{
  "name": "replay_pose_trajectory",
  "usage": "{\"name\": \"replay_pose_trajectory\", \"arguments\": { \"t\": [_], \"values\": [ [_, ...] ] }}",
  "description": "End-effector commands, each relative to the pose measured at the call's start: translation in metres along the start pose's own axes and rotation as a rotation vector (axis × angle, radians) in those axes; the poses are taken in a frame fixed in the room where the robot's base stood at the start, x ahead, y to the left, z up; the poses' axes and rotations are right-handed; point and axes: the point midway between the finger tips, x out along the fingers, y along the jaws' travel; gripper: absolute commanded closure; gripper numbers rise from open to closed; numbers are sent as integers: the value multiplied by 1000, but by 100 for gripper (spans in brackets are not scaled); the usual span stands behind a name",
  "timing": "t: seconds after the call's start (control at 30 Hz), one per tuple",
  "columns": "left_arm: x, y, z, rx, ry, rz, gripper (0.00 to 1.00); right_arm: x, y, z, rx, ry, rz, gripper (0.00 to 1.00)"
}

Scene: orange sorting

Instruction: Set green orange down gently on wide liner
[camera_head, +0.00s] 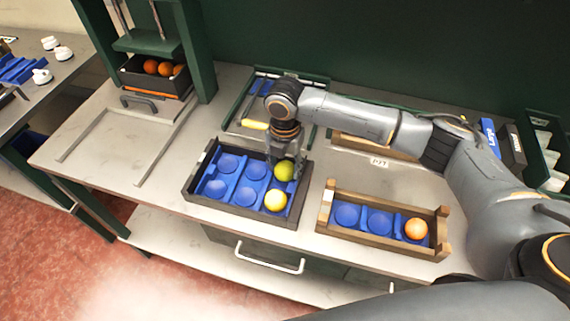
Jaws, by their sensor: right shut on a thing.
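The green orange (284,171) is at the far right cup area of the wide blue liner (236,179), which lies in a dark crate (236,211). My right gripper (285,168) reaches down from above and is shut on the green orange. Whether the orange touches the liner is hard to tell. A yellow-green orange (276,200) sits in the near right cup. The other liner cups that show are empty. My left gripper is not in view.
A wooden crate (380,245) with a narrow blue liner stands to the right, an orange (416,229) in its right cup. A dark bin (153,82) of oranges stands at the back left. The bench (155,205) is clear left of the dark crate.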

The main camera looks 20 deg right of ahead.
Motion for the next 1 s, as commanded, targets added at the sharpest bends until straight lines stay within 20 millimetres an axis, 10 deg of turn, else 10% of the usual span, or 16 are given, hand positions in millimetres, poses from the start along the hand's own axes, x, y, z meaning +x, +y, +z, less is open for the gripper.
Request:
{"name": "replay_pose_trajectory", "arguments": {
  "t": [1.0],
  "values": [
    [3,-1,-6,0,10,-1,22,10,0,0,-1,0,1,82]
  ]
}}
